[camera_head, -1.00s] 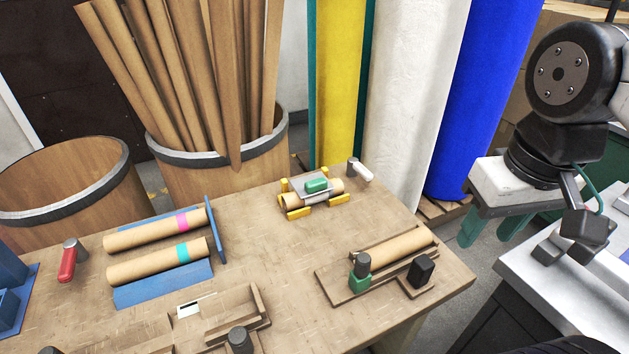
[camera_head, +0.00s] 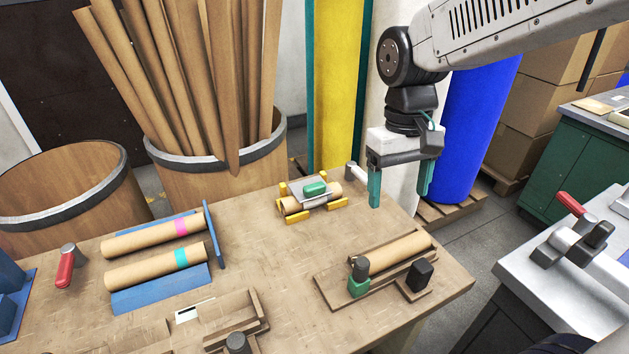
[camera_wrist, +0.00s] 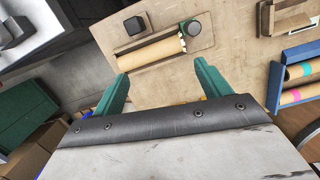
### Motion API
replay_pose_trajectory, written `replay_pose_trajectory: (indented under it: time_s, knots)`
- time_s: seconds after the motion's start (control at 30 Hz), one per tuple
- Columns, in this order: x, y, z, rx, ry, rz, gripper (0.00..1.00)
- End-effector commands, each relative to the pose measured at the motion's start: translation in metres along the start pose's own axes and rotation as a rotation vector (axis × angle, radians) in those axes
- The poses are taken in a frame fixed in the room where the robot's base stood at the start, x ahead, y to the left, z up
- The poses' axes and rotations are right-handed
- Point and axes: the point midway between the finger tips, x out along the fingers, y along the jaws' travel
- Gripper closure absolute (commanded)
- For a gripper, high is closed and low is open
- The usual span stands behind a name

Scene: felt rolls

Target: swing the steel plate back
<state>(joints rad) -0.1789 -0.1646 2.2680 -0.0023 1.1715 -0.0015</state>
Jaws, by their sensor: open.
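The steel plate (camera_head: 300,191) is a small grey plate with a green grip (camera_head: 315,188) on top. It lies over a cardboard tube (camera_head: 324,204) held between yellow blocks near the back of the wooden table. My gripper (camera_head: 398,203) has green fingers, open and empty, pointing down. In the head view it appears to the right of the plate, over the table's back right side, not touching it. In the wrist view my gripper (camera_wrist: 160,72) shows in front of the table, and the plate is hidden; only slivers of yellow show.
A wooden holder (camera_head: 335,293) with a tube and posts sits at the front right. Two banded tubes rest on a blue rack (camera_head: 165,285). Tall felt rolls (camera_head: 335,90) stand behind. Bare table lies mid-table.

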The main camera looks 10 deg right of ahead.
Motion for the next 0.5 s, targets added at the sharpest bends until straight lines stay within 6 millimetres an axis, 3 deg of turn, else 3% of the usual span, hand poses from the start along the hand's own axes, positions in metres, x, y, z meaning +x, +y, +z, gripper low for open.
replay_pose_trajectory:
  time_s: [0.03,0.5]
  knots:
    - [0.004,-0.005,-0.018,-0.014,-0.012,0.002,0.24]
    - [0.052,-0.058,-0.183,-0.118,0.004,0.013,0.24]
